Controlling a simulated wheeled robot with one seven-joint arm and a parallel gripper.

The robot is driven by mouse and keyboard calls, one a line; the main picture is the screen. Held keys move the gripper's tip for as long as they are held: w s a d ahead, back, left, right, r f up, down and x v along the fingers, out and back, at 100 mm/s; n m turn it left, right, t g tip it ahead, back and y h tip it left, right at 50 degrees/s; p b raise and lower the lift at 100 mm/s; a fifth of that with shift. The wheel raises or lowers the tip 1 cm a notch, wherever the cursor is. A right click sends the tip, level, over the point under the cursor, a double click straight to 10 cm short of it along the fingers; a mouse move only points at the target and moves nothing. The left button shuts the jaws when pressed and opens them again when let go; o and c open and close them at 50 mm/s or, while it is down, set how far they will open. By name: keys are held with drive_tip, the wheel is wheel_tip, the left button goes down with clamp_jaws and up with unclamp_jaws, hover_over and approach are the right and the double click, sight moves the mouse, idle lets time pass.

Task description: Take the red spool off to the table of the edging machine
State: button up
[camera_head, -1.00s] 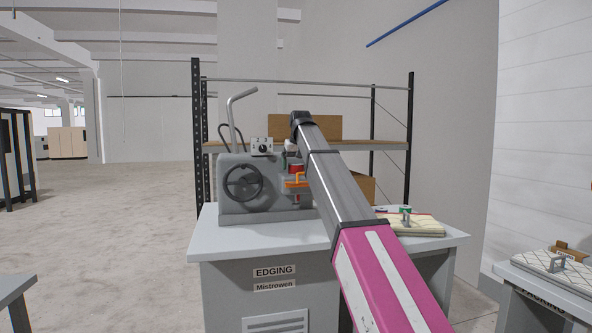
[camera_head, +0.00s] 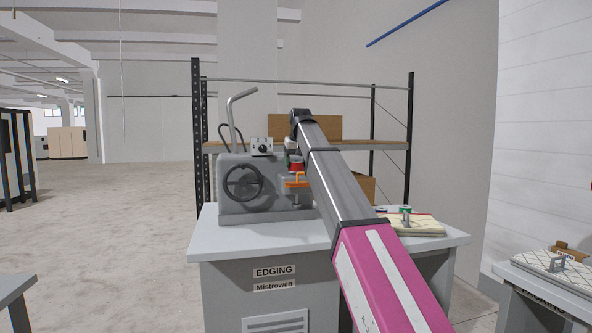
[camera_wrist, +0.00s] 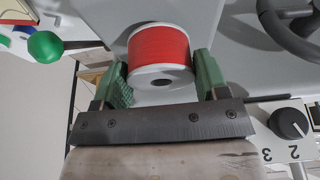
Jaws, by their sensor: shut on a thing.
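The red spool (camera_wrist: 160,48), with white flanges, sits between the green fingers of my gripper (camera_wrist: 163,68) in the wrist view. The gripper is shut on it. In the head view the red spool (camera_head: 296,166) shows small, beside the grey edging machine (camera_head: 240,190) and above an orange part (camera_head: 296,181). My arm hides much of the gripper and the machine's right side. The grey table of the edging machine (camera_head: 262,238) lies below, labelled EDGING.
A quilted piece (camera_head: 425,227) with a clamp and a green item lies on the table's right side. The table's front left strip is bare. A ball-ended green lever (camera_wrist: 46,47) is left of the gripper in the wrist view. A shelf rack (camera_head: 409,130) stands behind.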

drive_tip(key=shift+r, duration=2.1)
